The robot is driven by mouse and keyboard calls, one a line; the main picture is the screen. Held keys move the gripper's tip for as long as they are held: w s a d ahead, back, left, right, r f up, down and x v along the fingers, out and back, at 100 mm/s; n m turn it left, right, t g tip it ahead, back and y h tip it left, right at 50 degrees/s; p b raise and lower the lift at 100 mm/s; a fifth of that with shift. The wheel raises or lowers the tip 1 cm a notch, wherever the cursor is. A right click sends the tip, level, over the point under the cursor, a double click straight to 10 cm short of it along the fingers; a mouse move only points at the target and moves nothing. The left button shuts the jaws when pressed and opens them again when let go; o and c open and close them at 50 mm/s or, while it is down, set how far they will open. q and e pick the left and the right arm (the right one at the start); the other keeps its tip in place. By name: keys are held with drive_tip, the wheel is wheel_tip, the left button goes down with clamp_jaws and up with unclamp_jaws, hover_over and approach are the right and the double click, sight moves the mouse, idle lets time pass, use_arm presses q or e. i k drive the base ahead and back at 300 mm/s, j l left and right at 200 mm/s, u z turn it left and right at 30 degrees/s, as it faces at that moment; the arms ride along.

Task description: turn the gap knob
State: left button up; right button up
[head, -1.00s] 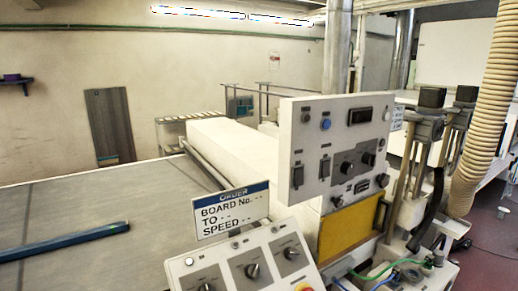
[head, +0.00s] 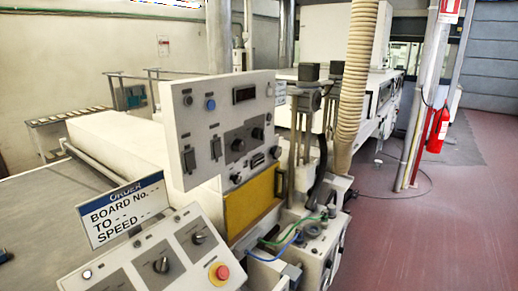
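A low sloped control panel (head: 143,250) stands at the bottom left of the head view. It carries dark plates with knobs: a middle knob (head: 161,265) and a right knob (head: 198,238). A further plate (head: 118,284) is cut by the lower picture edge. A red emergency button (head: 222,272) sits at the panel's right. An upright panel (head: 222,125) behind has two dark knobs, one left (head: 238,145) and one right (head: 257,133). The labels are too small to read, so I cannot tell which is the gap knob. Neither gripper is in view.
An order sign (head: 124,209) stands behind the low panel. A yellow plate (head: 250,201) and green and blue hoses (head: 272,254) are right of it. A ribbed duct (head: 354,80) and a red extinguisher (head: 438,130) stand farther right. Red floor (head: 430,230) is open at right.

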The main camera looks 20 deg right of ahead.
sight(276, 151)
drive_tip(key=l+u, duration=0.3)
drive_tip(key=l, duration=1.1)
drive_tip(key=l+u, duration=0.25)
drive_tip(key=l, duration=1.15)
